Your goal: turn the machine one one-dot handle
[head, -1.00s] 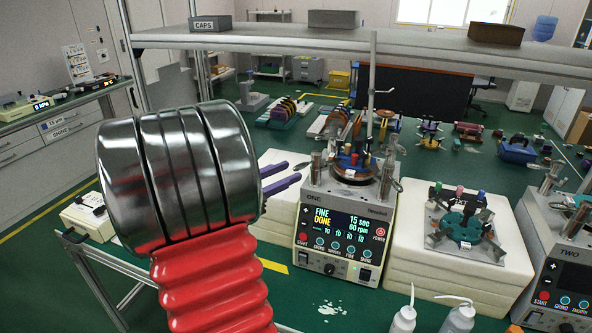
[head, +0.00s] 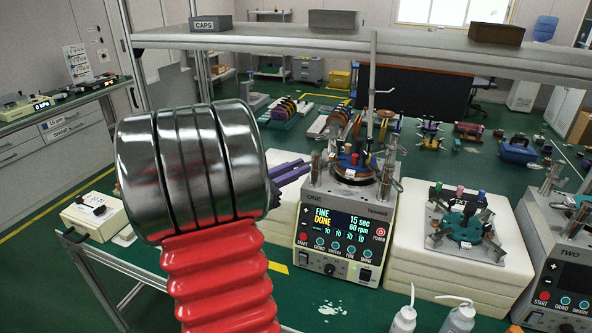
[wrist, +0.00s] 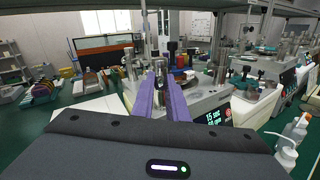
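Machine one (head: 345,215) is a white box with a dark panel reading "FINE DONE, 15 sec, 60 rpm". It also shows in the wrist view (wrist: 207,100). I cannot make out dots on any handle. My gripper (head: 304,167) has two purple fingers, close together, pointing at the machine's upper left side by a silver post (head: 316,168). The fingers also show in the wrist view (wrist: 160,68). Contact and anything between the tips are unclear.
A white block (head: 445,250) with a teal fixture (head: 461,226) stands right of machine one. Machine two (head: 565,265) is at the far right. White bottles (head: 404,318) stand in front. A grey shelf (head: 350,42) spans above.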

